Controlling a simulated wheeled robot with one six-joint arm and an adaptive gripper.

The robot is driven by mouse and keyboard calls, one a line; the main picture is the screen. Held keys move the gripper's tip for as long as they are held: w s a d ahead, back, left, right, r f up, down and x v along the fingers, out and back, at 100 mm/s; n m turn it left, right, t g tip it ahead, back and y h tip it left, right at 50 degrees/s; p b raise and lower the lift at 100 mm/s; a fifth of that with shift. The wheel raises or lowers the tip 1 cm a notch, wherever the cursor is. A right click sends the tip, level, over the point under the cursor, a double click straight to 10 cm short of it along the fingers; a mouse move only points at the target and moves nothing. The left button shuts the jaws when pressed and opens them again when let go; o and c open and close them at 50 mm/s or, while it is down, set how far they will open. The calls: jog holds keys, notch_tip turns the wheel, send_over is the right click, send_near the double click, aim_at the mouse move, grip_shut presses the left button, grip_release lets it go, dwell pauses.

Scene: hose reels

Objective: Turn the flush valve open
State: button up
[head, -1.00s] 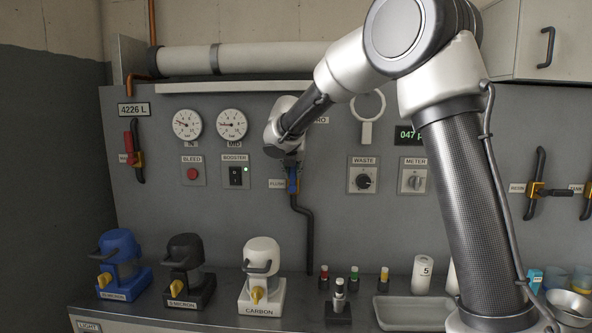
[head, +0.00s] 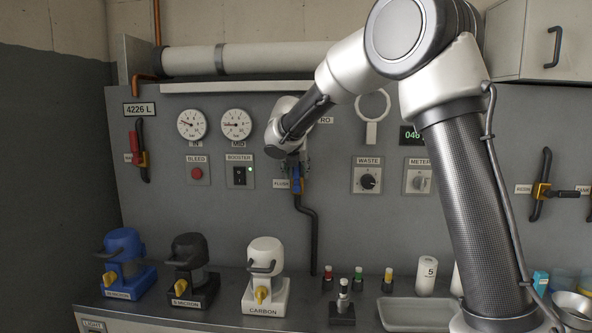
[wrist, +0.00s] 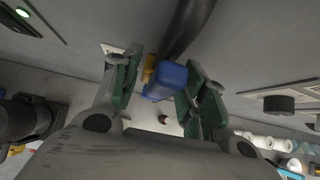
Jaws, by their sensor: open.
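The flush valve's blue handle (head: 297,180) is on the grey wall panel, right of the FLUSH label (head: 281,184). A dark pipe (head: 313,235) runs down from it. In the wrist view the blue handle (wrist: 165,82) lies between the two green-padded fingers of my gripper (wrist: 160,88), with its brass body (wrist: 149,68) beside it. The fingers are apart, with a gap visible at least on the left of the handle. In the head view my gripper (head: 298,163) is at the valve, and my wrist hides its upper part.
The BLEED button (head: 197,173) and BOOSTER switch (head: 239,175) are left of the valve; the WASTE knob (head: 368,181) is to the right. Filter housings, including the white CARBON one (head: 265,262), and small bottles (head: 358,272) stand on the counter below.

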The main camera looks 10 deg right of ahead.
jog(key=shift+s+r, duration=0.1)
jog(key=v, duration=1.1)
jog(key=shift+s+r, duration=0.25)
